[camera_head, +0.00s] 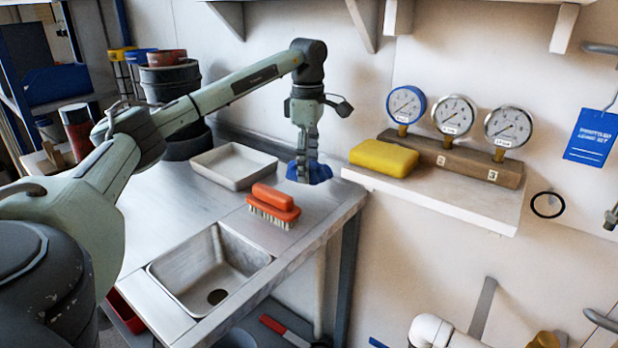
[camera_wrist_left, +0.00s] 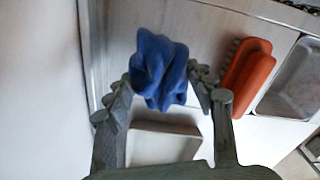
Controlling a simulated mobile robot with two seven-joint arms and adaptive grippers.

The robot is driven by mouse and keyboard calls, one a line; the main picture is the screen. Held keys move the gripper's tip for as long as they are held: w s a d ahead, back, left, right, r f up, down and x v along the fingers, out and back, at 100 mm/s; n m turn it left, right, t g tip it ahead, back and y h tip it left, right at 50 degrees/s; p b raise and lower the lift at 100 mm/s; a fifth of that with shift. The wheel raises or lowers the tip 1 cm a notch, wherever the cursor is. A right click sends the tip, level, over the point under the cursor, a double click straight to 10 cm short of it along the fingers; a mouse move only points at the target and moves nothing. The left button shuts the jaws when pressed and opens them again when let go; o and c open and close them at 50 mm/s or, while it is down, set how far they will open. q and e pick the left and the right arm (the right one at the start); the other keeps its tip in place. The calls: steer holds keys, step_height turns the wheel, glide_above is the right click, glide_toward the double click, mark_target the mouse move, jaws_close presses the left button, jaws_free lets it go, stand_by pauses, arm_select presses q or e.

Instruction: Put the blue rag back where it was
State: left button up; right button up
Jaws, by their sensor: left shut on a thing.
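The blue rag (camera_head: 312,173) is a crumpled bundle at the back right corner of the metal counter (camera_head: 150,225). It also shows in the left wrist view (camera_wrist_left: 158,66), pinched between two fingers. My left gripper (camera_head: 306,160) points down and is shut on the rag; its fingers flank the rag in the left wrist view (camera_wrist_left: 160,86). I cannot tell whether the rag's underside touches the counter. My right gripper is in neither view.
An orange brush (camera_head: 274,205) lies in front of the rag, beside the sink (camera_head: 210,268). A shallow tray (camera_head: 234,165) is to the left. A wall shelf (camera_head: 440,198) at right holds a yellow sponge (camera_head: 384,158) and three gauges (camera_head: 455,115).

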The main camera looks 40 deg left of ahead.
mark_target(310, 162)
arm_select(q)
step_height(310, 162, down, 3)
steer(key=shift+f, duration=0.1)
steer(key=shift+w+f, duration=0.2)
steer(key=shift+f, duration=0.25)
steer(key=o, duration=1.1)
steer(key=shift+r, duration=0.1)
step_height(310, 162, up, 8)
steer(key=shift+f, duration=0.15)
steer(key=shift+f, duration=0.1)
